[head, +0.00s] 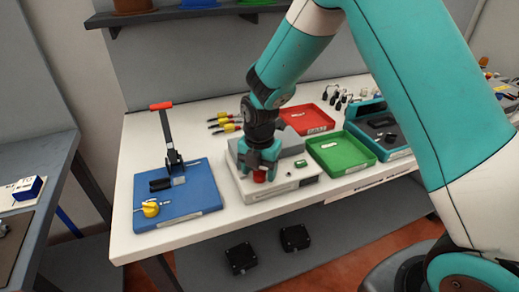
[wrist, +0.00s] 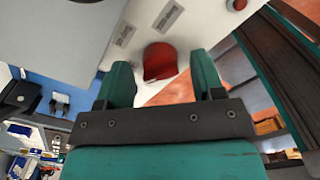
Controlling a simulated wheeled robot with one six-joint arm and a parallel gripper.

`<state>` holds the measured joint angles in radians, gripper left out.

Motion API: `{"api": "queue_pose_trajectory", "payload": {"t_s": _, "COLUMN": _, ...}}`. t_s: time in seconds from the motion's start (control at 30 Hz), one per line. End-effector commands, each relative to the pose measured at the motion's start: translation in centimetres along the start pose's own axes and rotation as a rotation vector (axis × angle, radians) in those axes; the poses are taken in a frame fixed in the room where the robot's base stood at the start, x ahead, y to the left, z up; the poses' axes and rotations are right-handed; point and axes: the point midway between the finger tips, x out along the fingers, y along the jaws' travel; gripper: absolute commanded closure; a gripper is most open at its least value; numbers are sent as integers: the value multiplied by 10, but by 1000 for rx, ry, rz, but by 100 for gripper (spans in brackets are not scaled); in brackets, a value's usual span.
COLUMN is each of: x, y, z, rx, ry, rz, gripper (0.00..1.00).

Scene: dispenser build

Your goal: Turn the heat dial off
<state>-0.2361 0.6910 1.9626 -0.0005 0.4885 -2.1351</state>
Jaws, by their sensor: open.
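The red heat dial (head: 260,176) sits on the front part of a white and grey device (head: 294,184) on the white table. My gripper (head: 260,160) is over the dial in the head view and partly covers it. In the wrist view the red dial (wrist: 160,62) shows between the two teal fingertips of my gripper (wrist: 163,75), with a gap on each side. The jaws are open and hold nothing. I cannot tell which setting the dial points to.
A blue base (head: 190,200) with a red-handled lever stands left of the device. A green tray (head: 341,153) and a red tray (head: 306,120) lie to the right and behind. Yellow-handled tools (head: 226,124) lie behind. Two black boxes (head: 241,258) are below the table.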

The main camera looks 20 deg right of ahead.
Motion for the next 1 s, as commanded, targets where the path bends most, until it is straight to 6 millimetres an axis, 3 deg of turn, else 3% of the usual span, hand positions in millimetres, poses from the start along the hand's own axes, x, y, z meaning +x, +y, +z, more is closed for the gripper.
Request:
{"api": "queue_pose_trajectory", "payload": {"t_s": 0.17, "x": -32, "y": 1, "z": 1, "rx": 0, "ry": -5, "rz": 7, "gripper": 38}}
{"api": "queue_pose_trajectory", "payload": {"t_s": 0.6, "x": -139, "y": 1, "z": 0, "rx": -1, "ry": -4, "rz": 7, "gripper": 38}}
{"api": "queue_pose_trajectory", "payload": {"t_s": 0.8, "x": -163, "y": 0, "z": 0, "rx": -1, "ry": -2, "rz": 4, "gripper": 38}}
{"api": "queue_pose_trajectory", "payload": {"t_s": 1.0, "x": -169, "y": 0, "z": 0, "rx": -1, "ry": -1, "rz": 3, "gripper": 38}}
